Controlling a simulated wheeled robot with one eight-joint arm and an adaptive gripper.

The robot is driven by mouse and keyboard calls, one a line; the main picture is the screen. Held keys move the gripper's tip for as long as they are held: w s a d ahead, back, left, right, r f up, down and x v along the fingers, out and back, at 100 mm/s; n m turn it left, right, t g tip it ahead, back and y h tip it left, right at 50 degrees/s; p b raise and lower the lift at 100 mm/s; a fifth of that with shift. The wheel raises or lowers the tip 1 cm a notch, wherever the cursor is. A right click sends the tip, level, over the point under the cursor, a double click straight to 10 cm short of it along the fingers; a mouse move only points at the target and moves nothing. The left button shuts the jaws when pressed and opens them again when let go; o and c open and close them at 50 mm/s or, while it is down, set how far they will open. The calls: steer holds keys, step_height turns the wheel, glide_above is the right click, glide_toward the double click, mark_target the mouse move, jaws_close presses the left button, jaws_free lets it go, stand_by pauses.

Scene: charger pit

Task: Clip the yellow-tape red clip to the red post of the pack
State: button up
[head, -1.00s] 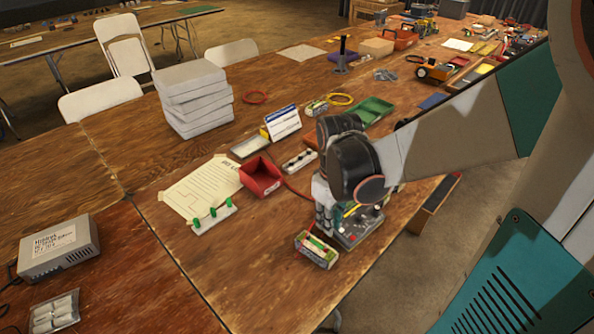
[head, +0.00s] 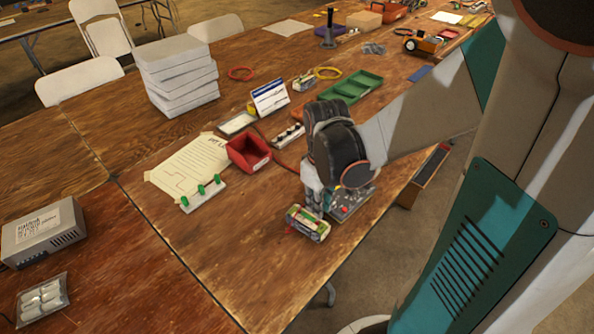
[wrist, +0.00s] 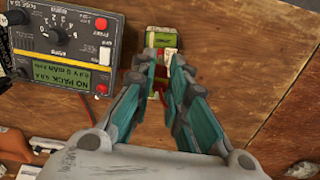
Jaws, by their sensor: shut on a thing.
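The pack (head: 307,223), a small box with a green label in the wrist view (wrist: 160,38), lies on the wooden table beside the charger. I cannot make out yellow tape or the red post, which the fingers hide. I cannot tell whether clip and post touch.
The charger (wrist: 65,45), with red buttons and a lit green display reading "NO PACK", stands close left of my fingers in the wrist view. A red bin (head: 249,152) and a green-pegged strip (head: 203,194) lie further left in the head view. Table left of the pack is clear.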

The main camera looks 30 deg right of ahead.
steer(key=shift+f, duration=1.25)
steer(key=shift+f, duration=0.2)
stand_by(1.0)
steer(key=o, duration=0.9)
steer(key=shift+o, duration=0.9)
steer(key=shift+r, duration=0.1)
steer(key=shift+r+p, duration=3.15)
steer(key=shift+r, duration=0.55)
